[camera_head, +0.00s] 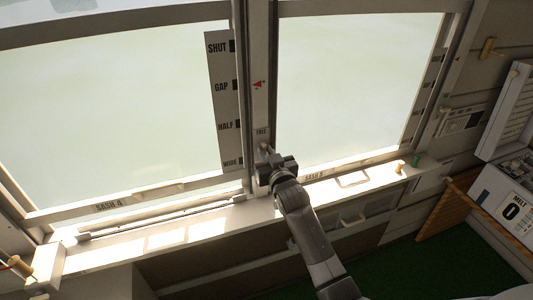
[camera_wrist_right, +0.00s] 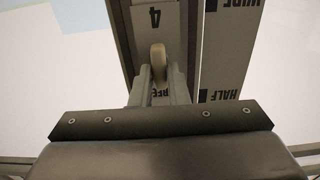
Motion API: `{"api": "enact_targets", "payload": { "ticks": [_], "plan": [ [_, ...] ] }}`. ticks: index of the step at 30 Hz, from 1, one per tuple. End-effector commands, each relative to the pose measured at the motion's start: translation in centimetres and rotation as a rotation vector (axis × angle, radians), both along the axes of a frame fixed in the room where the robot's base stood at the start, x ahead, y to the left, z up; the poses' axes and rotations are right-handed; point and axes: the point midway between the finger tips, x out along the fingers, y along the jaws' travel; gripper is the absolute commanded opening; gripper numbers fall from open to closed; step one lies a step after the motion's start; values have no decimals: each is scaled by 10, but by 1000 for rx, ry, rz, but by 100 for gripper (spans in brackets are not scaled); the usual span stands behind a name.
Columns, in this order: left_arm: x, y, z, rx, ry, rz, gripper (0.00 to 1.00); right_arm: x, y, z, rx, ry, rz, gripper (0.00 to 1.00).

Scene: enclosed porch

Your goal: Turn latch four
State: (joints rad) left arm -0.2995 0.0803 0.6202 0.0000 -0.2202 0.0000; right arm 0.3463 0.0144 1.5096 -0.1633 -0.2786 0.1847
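Latch four is a small pale lever (camera_wrist_right: 158,58) on a grey plate marked 4 (camera_wrist_right: 153,18), seen upside down in the right wrist view. In the head view the lever (camera_head: 264,148) shows on the centre window post, just below the word FREE. My right gripper (camera_head: 275,163) is at the post, right at the lever. In the wrist view its two fingers (camera_wrist_right: 161,82) flank the lever closely, one on each side. I cannot tell whether they press on it. The lever's lower part is hidden by the fingers. My left gripper is not in view.
Sash 4 (camera_head: 108,207) lies left of the post and sash 5 (camera_head: 314,177) right of it. A scale strip (camera_head: 222,100) reads SHUT, GAP, HALF, WIDE, with a red arrow (camera_head: 259,85) beside it. The sill (camera_head: 205,229) runs below. A box marked MELT 0 (camera_head: 512,205) stands at right.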

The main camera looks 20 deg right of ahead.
Motion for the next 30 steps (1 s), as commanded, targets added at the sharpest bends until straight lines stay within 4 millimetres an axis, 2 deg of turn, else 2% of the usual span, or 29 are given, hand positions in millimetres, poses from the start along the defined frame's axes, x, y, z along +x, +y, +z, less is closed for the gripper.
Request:
{"api": "enact_targets", "payload": {
  "ticks": [1, 3, 16, 30],
  "plan": [
    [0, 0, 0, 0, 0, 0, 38, 0, 0, 0, 0, 0, 0, 8],
    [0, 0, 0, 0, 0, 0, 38, 0, 0, 0, 0, 0, 0, 0],
    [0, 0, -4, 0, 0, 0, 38, 0, 0, -1, 63, 3, 0, 0],
    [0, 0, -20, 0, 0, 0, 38, 0, -3, -2, 441, 14, 0, 0]
  ]
}}
